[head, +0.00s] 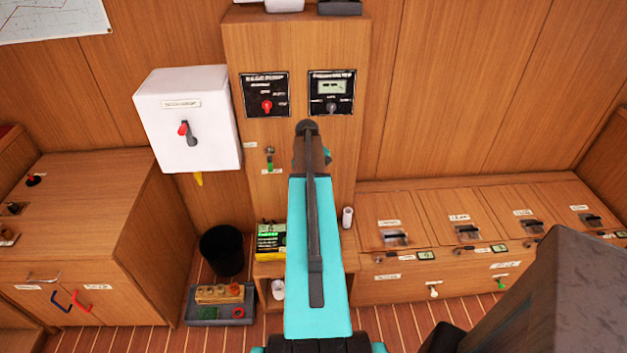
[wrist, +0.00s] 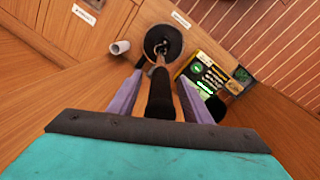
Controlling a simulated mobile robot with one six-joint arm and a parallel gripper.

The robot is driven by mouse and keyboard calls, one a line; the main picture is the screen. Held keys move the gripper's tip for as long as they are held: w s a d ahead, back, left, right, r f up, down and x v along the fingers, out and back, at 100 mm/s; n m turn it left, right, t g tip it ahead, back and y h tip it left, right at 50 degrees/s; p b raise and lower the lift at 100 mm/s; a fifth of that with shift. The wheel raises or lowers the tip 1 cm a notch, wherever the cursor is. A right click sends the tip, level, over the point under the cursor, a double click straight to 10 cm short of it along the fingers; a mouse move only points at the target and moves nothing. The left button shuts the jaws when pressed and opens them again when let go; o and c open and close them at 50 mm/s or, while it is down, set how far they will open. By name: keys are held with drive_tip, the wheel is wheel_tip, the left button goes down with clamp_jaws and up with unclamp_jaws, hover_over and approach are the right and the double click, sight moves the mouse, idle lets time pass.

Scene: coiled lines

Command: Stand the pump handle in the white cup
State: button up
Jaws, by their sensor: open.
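My gripper (wrist: 159,76) shows in the wrist view with its two purple fingers apart. A dark, bar-like grip, which looks like the pump handle (wrist: 160,97), lies between the fingers. Its thin end reaches toward a round black base (wrist: 171,36); I cannot tell whether the fingers touch it. A small white cylinder, apparently the white cup (wrist: 120,47), stands apart to the left of the base. It also shows in the head view (head: 347,217), right of my arm. In the head view my arm hides the gripper and the handle.
A yellow-green box (head: 270,240) stands close by on the cabinet top; the wrist view shows it right of the fingers (wrist: 203,75). Another white container (head: 278,290) sits in the lower shelf. A black bin (head: 222,251) and grey tray (head: 205,320) are on the floor.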

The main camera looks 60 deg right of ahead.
drive_tip(key=shift+d+f, duration=0.1)
drive_tip(key=shift+f, duration=0.7)
clamp_jaws()
drive_tip(key=shift+r, duration=0.1)
drive_tip(key=shift+s+r+p, duration=0.1)
drive_tip(key=shift+r+p, duration=1.5)
drive_tip(key=shift+r, duration=1.05)
drive_tip(key=shift+r+p, duration=0.8)
drive_tip(key=shift+r, duration=0.65)
